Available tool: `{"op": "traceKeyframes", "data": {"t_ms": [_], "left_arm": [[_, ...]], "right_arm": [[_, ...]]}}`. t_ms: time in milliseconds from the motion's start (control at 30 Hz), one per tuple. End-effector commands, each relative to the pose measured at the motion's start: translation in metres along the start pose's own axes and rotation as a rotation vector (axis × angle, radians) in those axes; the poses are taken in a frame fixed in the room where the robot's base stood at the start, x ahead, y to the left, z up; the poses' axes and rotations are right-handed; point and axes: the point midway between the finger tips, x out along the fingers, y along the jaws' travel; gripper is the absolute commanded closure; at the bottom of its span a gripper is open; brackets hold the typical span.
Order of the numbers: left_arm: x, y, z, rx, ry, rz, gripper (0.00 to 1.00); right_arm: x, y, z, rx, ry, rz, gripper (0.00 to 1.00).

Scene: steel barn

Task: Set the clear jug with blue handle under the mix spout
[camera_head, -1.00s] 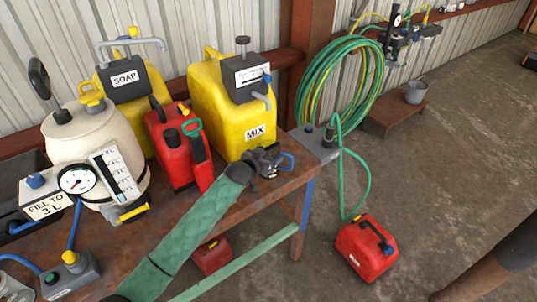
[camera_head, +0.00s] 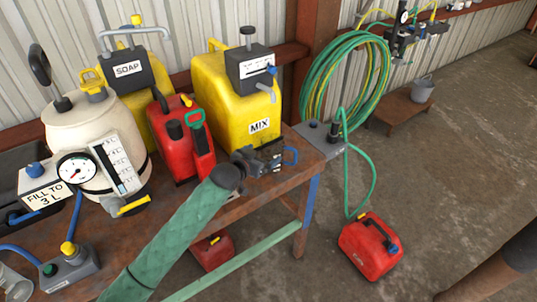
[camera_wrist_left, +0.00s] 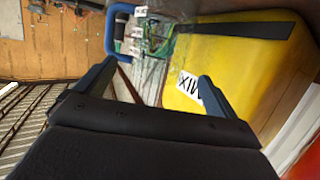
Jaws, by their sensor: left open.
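The clear jug with blue handle stands on the bench in front of the yellow MIX container (camera_head: 222,100). In the head view its blue handle (camera_head: 290,156) shows, while most of its body is hidden by my gripper. The grey mix spout (camera_head: 267,92) is above that spot. In the wrist view the jug's clear wall (camera_wrist_left: 152,68) and blue handle (camera_wrist_left: 118,30) lie ahead of the fingers, beside the yellow container (camera_wrist_left: 235,60). My left gripper (camera_head: 268,161) is open near the jug, with its fingers (camera_wrist_left: 150,82) spread apart. My right gripper is not visible.
A red can (camera_head: 178,140) and the cream tank (camera_head: 95,150) crowd the bench left of the MIX container. A grey box with a green hose (camera_head: 320,135) sits at the bench's right end. Another red can (camera_head: 370,246) is on the floor.

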Motion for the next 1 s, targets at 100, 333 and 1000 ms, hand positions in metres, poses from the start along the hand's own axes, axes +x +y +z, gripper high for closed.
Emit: {"op": "traceKeyframes", "data": {"t_ms": [100, 333, 1000], "left_arm": [[-0.02, 0.001, 0.003, 0.002, 0.0, 0.001, 0.05], [-0.041, 0.0, 0.001, 0.001, -0.001, 0.0, 0.05], [-0.047, 0.003, 0.005, -0.003, -0.012, -0.003, 0.05]], "right_arm": [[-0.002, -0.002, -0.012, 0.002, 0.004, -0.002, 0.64], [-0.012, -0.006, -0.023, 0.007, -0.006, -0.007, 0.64], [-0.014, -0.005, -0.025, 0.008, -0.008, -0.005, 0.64]]}}
